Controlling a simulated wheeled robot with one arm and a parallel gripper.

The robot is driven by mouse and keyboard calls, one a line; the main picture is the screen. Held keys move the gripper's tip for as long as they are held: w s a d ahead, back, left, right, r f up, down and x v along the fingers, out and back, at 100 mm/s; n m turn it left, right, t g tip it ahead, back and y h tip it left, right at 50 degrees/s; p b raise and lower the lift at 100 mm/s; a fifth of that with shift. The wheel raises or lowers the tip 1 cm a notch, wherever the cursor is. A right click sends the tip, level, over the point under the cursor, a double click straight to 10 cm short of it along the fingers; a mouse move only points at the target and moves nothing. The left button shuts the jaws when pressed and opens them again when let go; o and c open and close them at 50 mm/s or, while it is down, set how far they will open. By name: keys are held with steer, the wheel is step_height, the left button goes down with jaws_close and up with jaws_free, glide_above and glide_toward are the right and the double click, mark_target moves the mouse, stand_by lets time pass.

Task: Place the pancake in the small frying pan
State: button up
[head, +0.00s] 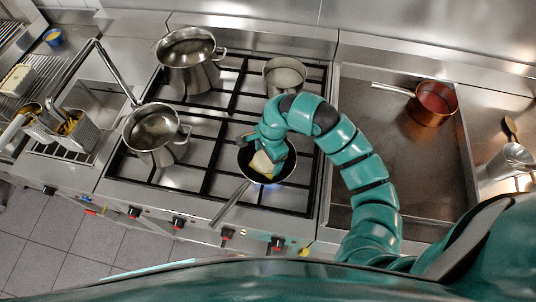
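The small dark frying pan (285,172) sits on the front right burner of the stove, its handle pointing to the lower left. A pale yellow-white piece (262,164), which looks like the pancake, shows over the pan's inside. My teal gripper (262,152) reaches down over the pan, right at this piece. The gripper and wrist cover part of the pan and the piece. I cannot tell whether the fingers hold the piece or whether it rests on the pan's bottom.
Metal pots (188,75) stand on the stove's back left, front left (153,150) and back right (284,73) burners. A copper saucepan (432,103) sits on the flat plate (385,120) to the right. A sink and tap (112,68) are left, beside a utensil holder (82,136).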

steer(key=shift+o, duration=1.3)
steer(key=shift+r, duration=0.15)
step_height(320, 180, up, 12)
steer(key=d+p, duration=0.1)
steer(key=p, duration=0.5)
steer(key=shift+w+d+p, duration=0.15)
steer(key=shift+w+p, duration=0.2)
